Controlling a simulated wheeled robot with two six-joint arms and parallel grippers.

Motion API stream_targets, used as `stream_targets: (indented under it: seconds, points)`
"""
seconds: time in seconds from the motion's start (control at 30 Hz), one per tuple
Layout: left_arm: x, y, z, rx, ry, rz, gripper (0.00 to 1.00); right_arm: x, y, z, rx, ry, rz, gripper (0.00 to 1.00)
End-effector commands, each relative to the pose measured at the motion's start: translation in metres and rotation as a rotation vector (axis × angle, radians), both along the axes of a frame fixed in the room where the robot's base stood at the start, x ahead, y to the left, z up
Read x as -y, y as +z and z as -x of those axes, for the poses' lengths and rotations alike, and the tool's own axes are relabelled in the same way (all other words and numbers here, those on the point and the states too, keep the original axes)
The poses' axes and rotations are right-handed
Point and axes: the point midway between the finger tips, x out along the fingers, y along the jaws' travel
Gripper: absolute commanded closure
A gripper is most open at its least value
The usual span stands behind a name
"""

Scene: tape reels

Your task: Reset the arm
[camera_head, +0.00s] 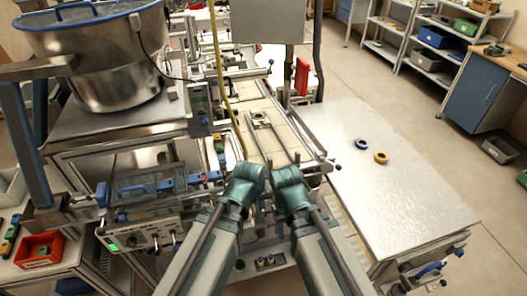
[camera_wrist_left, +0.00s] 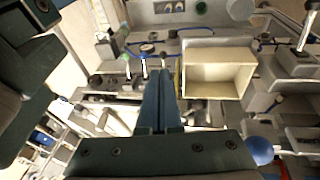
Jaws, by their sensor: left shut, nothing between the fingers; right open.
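My left gripper (camera_head: 246,184) and my right gripper (camera_head: 289,180) are close side by side in the head view, in front of the machine's lower end. Their wrists hide most of the fingers there. In the left wrist view the fingers of my left gripper (camera_wrist_left: 160,102) are together with nothing between them, above the machine's front. My right gripper is open. A blue tape reel (camera_head: 362,144) and an orange tape reel (camera_head: 381,158) lie flat on the table (camera_head: 400,205) to the right, apart from both grippers.
A cream open box (camera_wrist_left: 218,72) is just right of my left fingers in the wrist view. A large metal bowl (camera_head: 100,65) stands at left. A red bin (camera_head: 40,250) is lower left. Shelves (camera_head: 400,40) are at back right. Most of the table is clear.

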Motion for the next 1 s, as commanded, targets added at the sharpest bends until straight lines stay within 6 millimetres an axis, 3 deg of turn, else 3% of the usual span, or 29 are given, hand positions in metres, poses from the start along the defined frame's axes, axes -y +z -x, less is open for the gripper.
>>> stream_targets:
  seconds: [0.17, 0.33, 0.53, 1.0]
  points:
    - [-0.002, -0.009, 0.006, -0.018, -0.042, -0.027, 1.0, 0.0, -0.007, 0.0, 0.0, 0.0, 0.0, 0.5]
    - [-0.016, -0.044, 0.042, -0.141, -0.305, -0.171, 1.0, 0.0, -0.035, 0.0, 0.0, 0.001, 0.0, 0.5]
    - [-0.03, -0.061, 0.075, -0.274, -0.558, -0.277, 1.0, 0.0, -0.052, 0.0, 0.0, 0.001, 0.001, 0.5]
    - [-0.033, -0.06, 0.081, -0.303, -0.61, -0.294, 1.0, 0.0, -0.051, 0.0, 0.0, 0.001, 0.001, 0.5]
